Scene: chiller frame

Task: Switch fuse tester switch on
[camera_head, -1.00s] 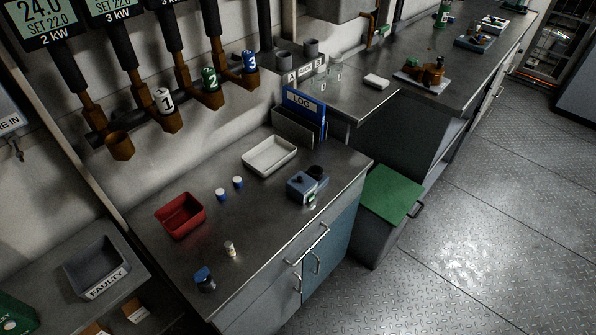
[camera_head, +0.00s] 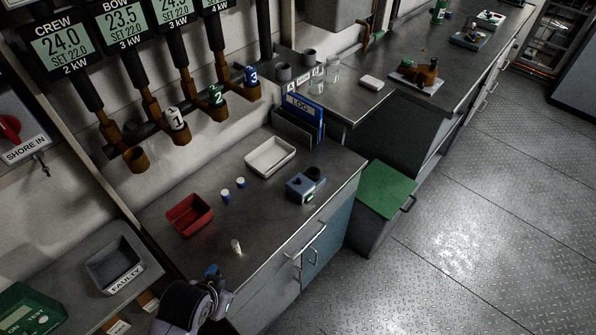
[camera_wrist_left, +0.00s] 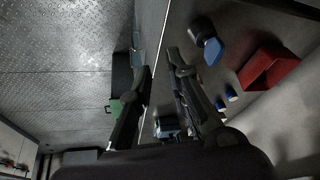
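A small blue-grey device (camera_head: 304,186) with a dark round socket stands on the near counter; it may be the fuse tester, but I cannot read a label. It also seems to show, small and dark, beyond the fingers in the left wrist view (camera_wrist_left: 168,127). A green box (camera_head: 28,308) marked "ON" and "TEST" is cut off at the lower left. I cannot make out the switch or its position. My left gripper (camera_head: 212,300) is at the counter's front left edge. In the left wrist view its fingers (camera_wrist_left: 160,78) are apart and empty. My right gripper is not in view.
A blue-topped object (camera_head: 212,270) is partly hidden by my left gripper. A grey "FAULTY" bin (camera_head: 128,277) is left. The counter's middle is clear.

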